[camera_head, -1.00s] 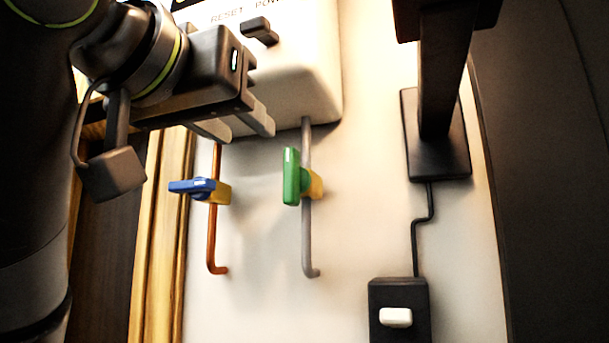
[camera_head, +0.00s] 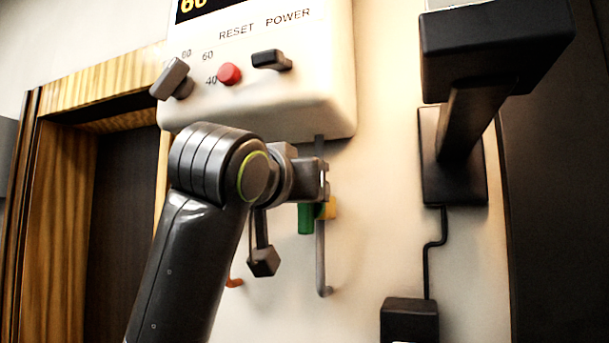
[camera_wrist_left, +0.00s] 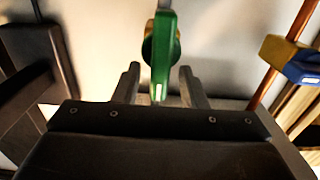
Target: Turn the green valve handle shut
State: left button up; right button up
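The green valve handle (camera_head: 306,219) hangs beside the grey pipe (camera_head: 321,262) under the white brewer housing (camera_head: 330,95). Its yellow valve body (camera_head: 329,208) sits on the pipe. The handle looks in line with the pipe. My left gripper (camera_head: 318,181) is at the handle and hides its upper part in the head view. In the left wrist view my left gripper (camera_wrist_left: 160,82) is open, with one finger on each side of the green handle (camera_wrist_left: 160,50). Gaps show on both sides of the handle. My right gripper is not in view.
A blue valve handle (camera_wrist_left: 300,70) is on a copper pipe close by; my arm mostly hides that pipe in the head view. A black wall fixture (camera_head: 455,150) juts out at the right, with a cord to a black box (camera_head: 409,318). A wooden frame (camera_head: 50,190) stands left.

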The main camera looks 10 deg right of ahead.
pick_arm(q)
jog(key=shift+w+d+f, duration=0.1)
jog(key=shift+w+d, duration=0.2)
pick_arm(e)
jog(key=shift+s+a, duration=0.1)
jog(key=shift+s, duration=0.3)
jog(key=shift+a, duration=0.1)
pick_arm(q)
jog(key=shift+s+a, duration=0.1)
jog(key=shift+c, duration=0.7)
jog(key=c, duration=0.5)
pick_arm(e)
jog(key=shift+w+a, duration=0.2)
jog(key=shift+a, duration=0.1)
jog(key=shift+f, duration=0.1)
